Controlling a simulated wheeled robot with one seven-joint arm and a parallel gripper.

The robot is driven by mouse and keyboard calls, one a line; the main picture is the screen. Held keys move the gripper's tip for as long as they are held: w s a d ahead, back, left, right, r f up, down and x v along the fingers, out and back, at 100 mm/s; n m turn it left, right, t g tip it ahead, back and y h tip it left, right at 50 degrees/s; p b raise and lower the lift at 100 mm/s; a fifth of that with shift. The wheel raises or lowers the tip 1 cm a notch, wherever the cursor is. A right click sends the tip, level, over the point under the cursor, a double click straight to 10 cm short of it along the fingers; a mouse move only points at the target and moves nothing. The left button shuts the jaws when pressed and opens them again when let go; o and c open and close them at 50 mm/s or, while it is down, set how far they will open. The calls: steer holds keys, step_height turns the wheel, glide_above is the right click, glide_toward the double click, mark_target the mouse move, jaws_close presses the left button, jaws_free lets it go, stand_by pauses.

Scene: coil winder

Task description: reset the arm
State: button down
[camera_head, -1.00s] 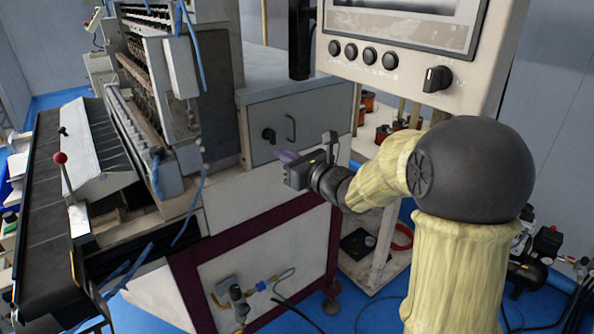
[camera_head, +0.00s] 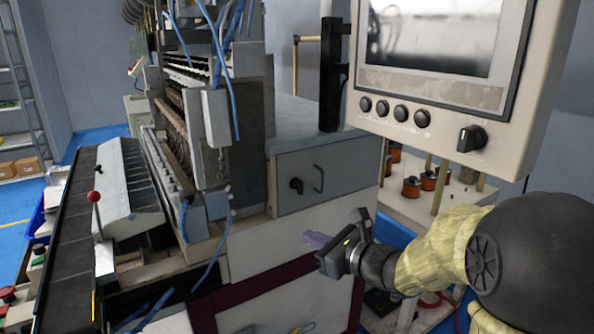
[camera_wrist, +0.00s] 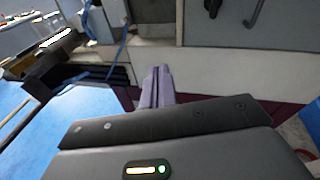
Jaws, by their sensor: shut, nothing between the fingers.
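My gripper (camera_head: 312,240) is in front of the coil winder's (camera_head: 262,245) white side panel, below the grey door with a black knob and handle (camera_head: 318,179). Its pale purple fingers are together with nothing between them. The fingers also show in the wrist view (camera_wrist: 158,88), side by side and pointing toward the machine's lower side. I cannot tell from these views how far the fingertips are from the panel.
A control panel with a screen (camera_head: 440,35) and knobs hangs at the upper right. Copper spools (camera_head: 412,187) stand on a table behind my arm. A conveyor-like black belt (camera_head: 62,240) and a red-knobbed lever (camera_head: 95,197) are at the left. Blue floor shows at the far left.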

steer(key=s+f+n+g+h, duration=0.3)
steer(key=s+f+n+g, duration=0.5)
steer(key=s+f+n, duration=0.4)
steer(key=s+d+f+n+g+h, duration=0.1)
steer(key=s+d+f+n+h, duration=0.55)
steer(key=n, duration=0.75)
step_height(320, 180, up, 24)
steer(key=d+h+p, duration=0.1)
steer(key=d+p, duration=0.2)
steer(key=p, duration=2)
steer(key=shift+s, duration=0.2)
steer(key=shift+h, duration=0.25)
steer(key=shift+w+a, duration=0.1)
steer(key=shift+a, duration=0.05)
